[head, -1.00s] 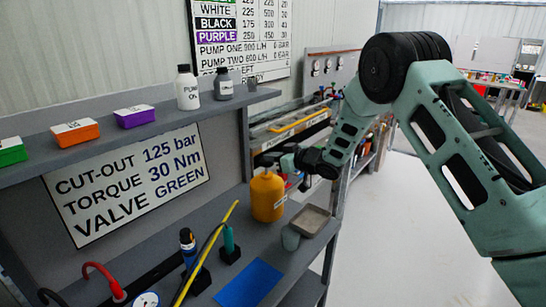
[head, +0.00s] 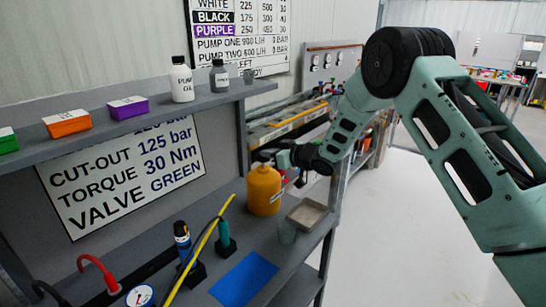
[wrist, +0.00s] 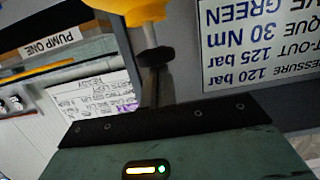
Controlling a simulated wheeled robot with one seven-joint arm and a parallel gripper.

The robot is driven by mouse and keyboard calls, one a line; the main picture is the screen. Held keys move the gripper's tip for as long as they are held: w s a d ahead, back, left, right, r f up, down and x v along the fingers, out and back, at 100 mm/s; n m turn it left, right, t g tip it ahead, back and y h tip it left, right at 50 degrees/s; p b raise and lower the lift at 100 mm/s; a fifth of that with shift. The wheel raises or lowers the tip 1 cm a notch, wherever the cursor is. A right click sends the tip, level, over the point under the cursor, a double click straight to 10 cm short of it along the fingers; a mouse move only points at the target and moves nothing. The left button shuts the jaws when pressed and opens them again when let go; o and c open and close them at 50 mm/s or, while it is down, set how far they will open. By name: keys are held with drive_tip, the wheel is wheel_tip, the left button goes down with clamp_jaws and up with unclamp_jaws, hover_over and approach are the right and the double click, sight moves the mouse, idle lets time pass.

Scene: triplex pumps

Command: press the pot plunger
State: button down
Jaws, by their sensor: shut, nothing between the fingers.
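The yellow-orange pot (head: 265,192) stands upright on the grey bench. Its narrow neck points to a dark piece at the top. My gripper (head: 268,157) is shut and empty, with its tip at the top of the pot. In the wrist view the pot (wrist: 130,8) is upside down at the top edge, with its pale neck running down to the dark tip of my gripper (wrist: 155,58). I cannot tell whether the tip touches the plunger, which is largely hidden.
A blue mat (head: 244,279), a yellow rod (head: 205,252) and upright tools lie in front. The shelf above holds boxes and bottles (head: 181,80).

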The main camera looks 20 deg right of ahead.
drive_tip(key=r+b+v, duration=0.1)
drive_tip(key=b+v, duration=0.1)
drive_tip(key=v, duration=0.8)
drive_tip(key=shift+r+b, duration=0.3)
drive_tip(key=s+a+m+g+h, duration=0.1)
drive_tip(key=s+a+g+h, duration=0.2)
drive_tip(key=s+a, duration=0.45)
drive_tip(key=s+a+g+h, duration=0.2)
drive_tip(key=s+a, duration=0.2)
drive_tip(key=s, duration=0.7)
drive_tip(key=s+n+g+h, duration=0.1)
drive_tip(key=s+g+h, duration=0.2)
drive_tip(key=s, duration=2.3)
drive_tip(key=d+g, duration=0.1)
drive_tip(key=g, duration=0.3)
drive_tip(key=shift+f, duration=0.35)
drive_tip(key=shift+s+a+n, duration=0.1)
drive_tip(key=shift+n, duration=0.2)
